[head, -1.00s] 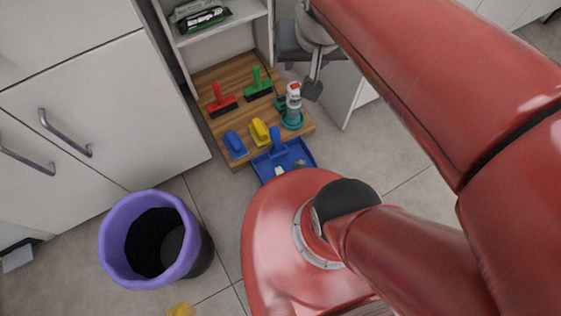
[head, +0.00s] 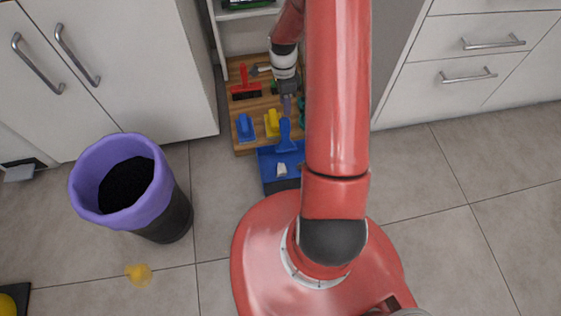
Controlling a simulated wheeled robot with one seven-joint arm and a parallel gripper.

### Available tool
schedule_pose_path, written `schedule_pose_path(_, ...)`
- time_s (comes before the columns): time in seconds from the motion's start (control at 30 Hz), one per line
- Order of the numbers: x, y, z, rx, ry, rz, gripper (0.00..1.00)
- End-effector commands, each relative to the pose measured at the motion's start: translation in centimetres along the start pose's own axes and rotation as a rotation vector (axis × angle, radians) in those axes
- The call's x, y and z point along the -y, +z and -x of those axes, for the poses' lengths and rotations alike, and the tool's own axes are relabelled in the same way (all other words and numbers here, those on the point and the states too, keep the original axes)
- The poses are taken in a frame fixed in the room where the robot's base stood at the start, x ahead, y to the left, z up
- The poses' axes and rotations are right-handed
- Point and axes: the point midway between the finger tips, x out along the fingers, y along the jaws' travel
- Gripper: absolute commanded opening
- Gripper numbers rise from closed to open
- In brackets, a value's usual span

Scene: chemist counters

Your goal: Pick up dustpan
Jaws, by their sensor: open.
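The blue dustpan (head: 268,178) lies on the floor at the front edge of the low wooden shelf board, with its handle (head: 285,137) pointing back toward the board. My arm hides its right side. A small pale piece (head: 281,169) lies in its pan. My gripper (head: 288,104) is open and above the board, just behind the end of the handle in the picture. Its fingers are small and partly blended with the things behind, and it holds nothing that I can see.
A red brush (head: 245,85), a blue brush (head: 245,127) and a yellow brush (head: 271,122) stand on the wooden board (head: 244,150), left of my gripper. A purple-rimmed bin (head: 87,199) stands at left. A yellow piece (head: 139,274) lies on the floor. Floor at right is clear.

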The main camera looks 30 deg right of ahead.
Motion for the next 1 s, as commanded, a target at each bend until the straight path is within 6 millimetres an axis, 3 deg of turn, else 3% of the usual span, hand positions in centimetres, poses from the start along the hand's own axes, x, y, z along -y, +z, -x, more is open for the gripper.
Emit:
schedule_pose_path(0.63, 0.1, -0.2, -8.4, 0.01, 0.015, -0.04, 0.42)
schedule_pose_path(0.97, 0.1, -0.2, -9.1, 0.008, 0.012, -0.04, 0.42)
schedule_pose_path(1.0, 0.1, -0.2, -9.1, 0.008, 0.012, -0.04, 0.38)
